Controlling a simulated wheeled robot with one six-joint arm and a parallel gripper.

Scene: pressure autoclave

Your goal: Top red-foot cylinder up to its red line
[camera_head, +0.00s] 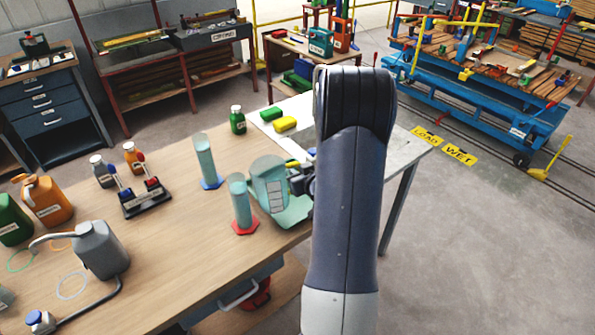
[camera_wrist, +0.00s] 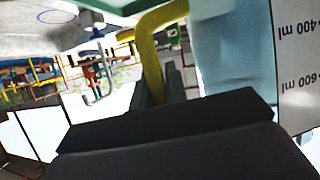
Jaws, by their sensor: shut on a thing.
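The red-foot cylinder (camera_head: 240,203) stands upright on the wooden table, with a pale teal body on a red base. I cannot make out its red line. A pale teal jug (camera_head: 268,184) with a white scale label is just right of the cylinder, partly overlapping it in the picture. The jug's wall (camera_wrist: 225,50) shows in the wrist view, with 400 ml and 600 ml marks upside down. My gripper (camera_head: 300,180) is shut on the jug's yellow handle (camera_wrist: 152,55). My arm hides part of the grip. I cannot tell the liquid levels.
A blue-foot cylinder (camera_head: 206,160) stands behind the red-foot one. A teal tray (camera_head: 295,212) lies below the jug. A green bottle (camera_head: 238,121), two sponges (camera_head: 285,124), a dark stand (camera_head: 146,198) and a grey can (camera_head: 100,248) are around. Table front is fairly clear.

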